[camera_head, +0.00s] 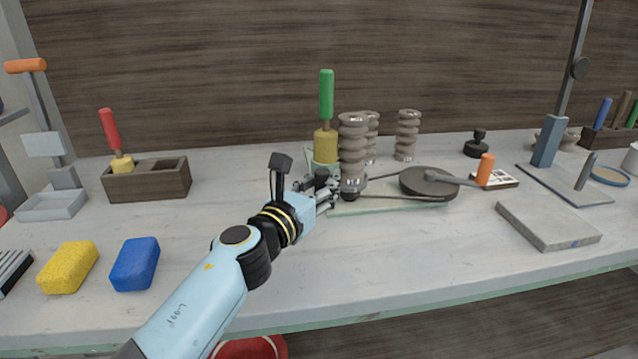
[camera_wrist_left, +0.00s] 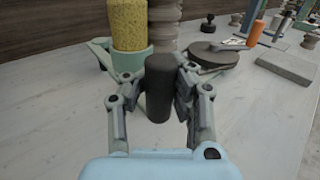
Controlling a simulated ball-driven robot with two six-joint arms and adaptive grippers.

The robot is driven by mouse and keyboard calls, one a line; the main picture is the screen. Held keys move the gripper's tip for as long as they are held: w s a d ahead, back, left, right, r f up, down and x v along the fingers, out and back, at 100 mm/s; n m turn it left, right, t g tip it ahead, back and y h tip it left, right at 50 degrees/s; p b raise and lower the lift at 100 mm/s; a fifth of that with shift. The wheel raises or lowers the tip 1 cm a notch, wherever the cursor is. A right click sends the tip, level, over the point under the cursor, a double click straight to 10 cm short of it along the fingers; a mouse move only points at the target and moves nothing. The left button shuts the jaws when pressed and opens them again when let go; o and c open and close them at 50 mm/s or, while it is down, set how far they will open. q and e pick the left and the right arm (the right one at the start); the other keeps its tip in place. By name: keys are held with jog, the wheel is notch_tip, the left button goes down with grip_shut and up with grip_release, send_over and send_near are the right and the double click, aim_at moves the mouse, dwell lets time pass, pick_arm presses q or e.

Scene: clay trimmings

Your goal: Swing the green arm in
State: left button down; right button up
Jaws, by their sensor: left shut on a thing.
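My left gripper (camera_head: 326,190) is at the middle of the bench, in front of the pale green holder (camera_head: 322,168). In the left wrist view its two fingers (camera_wrist_left: 160,95) are closed on the sides of an upright dark cylindrical grip (camera_wrist_left: 159,75). The holder's pale green cup (camera_wrist_left: 130,62) stands just behind the grip, with a yellow sponge (camera_wrist_left: 128,25) in it. A pale green bar (camera_wrist_left: 101,52) juts out to the left of the cup. How the grip joins the green parts is hidden. My right gripper is in neither view.
A ribbed grey column (camera_head: 352,150) stands beside the gripper. Blue (camera_head: 135,265) and yellow (camera_head: 68,267) sponges lie front left.

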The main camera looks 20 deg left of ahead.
pick_arm(q)
jog(key=shift+s+d+f, duration=0.2)
jog(key=shift+s+f, duration=0.05)
jog(key=shift+f, duration=0.2)
jog(key=c, duration=1.7)
grip_release()
jog(key=o, duration=0.5)
jog(key=shift+s+d+r, duration=0.1)
jog(key=shift+s+r, duration=0.1)
jog(key=shift+r, duration=0.05)
jog(key=shift+o, duration=0.8)
jog(key=shift+w, duration=0.15)
jog(key=shift+r, duration=0.1)
jog(key=shift+s, duration=0.3)
jog(key=s+a, duration=0.2)
jog(key=s, duration=0.9)
jog(key=shift+a, duration=0.3)
jog(key=shift+s, duration=0.1)
